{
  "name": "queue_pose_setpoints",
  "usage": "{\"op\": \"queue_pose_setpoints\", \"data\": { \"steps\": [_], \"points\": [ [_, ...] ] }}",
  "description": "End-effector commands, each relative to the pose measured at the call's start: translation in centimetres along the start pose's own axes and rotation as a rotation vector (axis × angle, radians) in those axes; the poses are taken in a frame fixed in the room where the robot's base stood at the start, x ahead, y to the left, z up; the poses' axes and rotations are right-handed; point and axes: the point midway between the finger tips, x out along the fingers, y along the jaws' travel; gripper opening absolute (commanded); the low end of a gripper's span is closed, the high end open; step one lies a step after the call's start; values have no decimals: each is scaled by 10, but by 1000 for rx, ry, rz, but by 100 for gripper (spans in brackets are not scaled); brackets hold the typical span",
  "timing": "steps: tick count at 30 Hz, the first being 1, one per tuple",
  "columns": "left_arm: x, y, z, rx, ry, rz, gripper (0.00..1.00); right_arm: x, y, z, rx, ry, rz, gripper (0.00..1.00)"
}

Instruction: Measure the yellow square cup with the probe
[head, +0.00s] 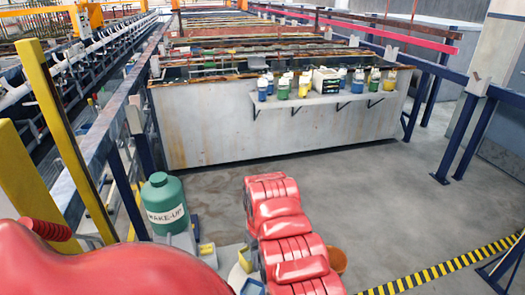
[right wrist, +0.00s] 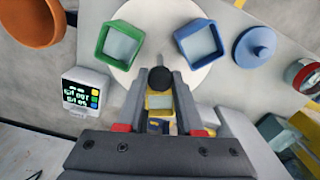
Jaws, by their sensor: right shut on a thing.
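My right gripper (right wrist: 160,85) is shut on the probe, whose round black end (right wrist: 159,79) shows between the fingertips in the right wrist view. The yellow square cup (right wrist: 159,102) shows between the fingers, just below the black end in the picture; it is partly hidden. I cannot tell whether the probe's tip is in the cup. A green square cup (right wrist: 120,45) and a blue square cup (right wrist: 199,43) stand on the white round plate (right wrist: 157,18). The meter (right wrist: 85,93) with a lit display is at the left. My left gripper is out of view.
An orange bowl (right wrist: 38,20) is beyond the green cup. A blue lid (right wrist: 256,45) and a red-rimmed jar (right wrist: 303,75) are at the right. A green MAKE-UP jug (head: 165,203) stands at the bench's left. A shelf (head: 320,98) holds several bottles at the back.

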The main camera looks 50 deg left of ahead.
Motion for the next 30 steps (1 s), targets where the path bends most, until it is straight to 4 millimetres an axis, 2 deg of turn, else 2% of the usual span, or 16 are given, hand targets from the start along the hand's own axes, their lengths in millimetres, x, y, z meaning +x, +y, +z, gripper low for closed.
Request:
{"op": "queue_pose_setpoints", "data": {
  "steps": [30],
  "points": [
    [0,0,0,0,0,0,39,0,1,1,99,-2,2,0]
  ]
}}
